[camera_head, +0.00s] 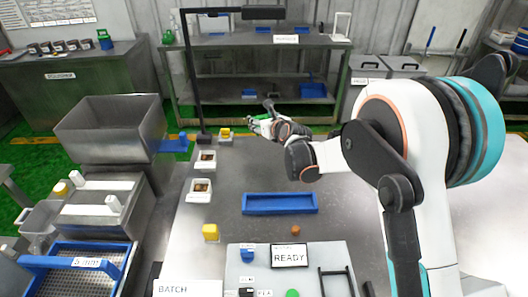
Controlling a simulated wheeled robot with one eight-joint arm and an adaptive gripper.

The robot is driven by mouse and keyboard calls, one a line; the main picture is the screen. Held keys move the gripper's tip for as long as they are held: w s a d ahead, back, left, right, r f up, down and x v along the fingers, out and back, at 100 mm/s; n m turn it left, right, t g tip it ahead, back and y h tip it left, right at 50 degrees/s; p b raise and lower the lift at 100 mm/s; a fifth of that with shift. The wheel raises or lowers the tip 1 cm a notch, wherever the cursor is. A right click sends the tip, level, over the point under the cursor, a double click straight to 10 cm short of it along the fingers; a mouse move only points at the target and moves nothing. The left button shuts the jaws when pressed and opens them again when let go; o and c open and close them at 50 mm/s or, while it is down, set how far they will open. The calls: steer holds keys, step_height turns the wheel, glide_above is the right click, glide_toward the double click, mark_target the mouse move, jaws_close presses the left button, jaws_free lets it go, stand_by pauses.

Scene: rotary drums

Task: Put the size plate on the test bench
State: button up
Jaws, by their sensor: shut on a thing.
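My gripper (256,121) is at the end of my outstretched arm, over the far part of the grey bench (260,170). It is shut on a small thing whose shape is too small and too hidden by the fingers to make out. I cannot tell whether this is the size plate, and no other plate is clearly marked as one. A further metal bench (215,48) with a white label stands behind. I cannot read which bench is the test bench.
A blue tray (280,203) and a panel with a READY display (289,255) are on the near bench. Two white boxes (199,190) and yellow blocks (210,232) line its left side. A dark post (192,80) rises left of my gripper. A steel hopper (110,125) stands at left.

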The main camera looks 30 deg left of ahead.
mark_target(263, 151)
step_height(263, 151, down, 11)
steer(key=shift+r+b, duration=0.2)
steer(key=shift+b, duration=1.05)
steer(key=shift+f, duration=0.2)
steer(key=o, duration=1.1)
steer(key=shift+r, duration=0.1)
steer(key=shift+s+d+r, duration=0.1)
steer(key=shift+d+r, duration=0.05)
steer(key=shift+r, duration=0.1)
steer(key=p+v, duration=0.2)
steer(key=v, duration=0.9)
steer(key=shift+s+d+r+p, duration=0.1)
steer(key=shift+s+d+p, duration=0.1)
steer(key=shift+p, duration=0.1)
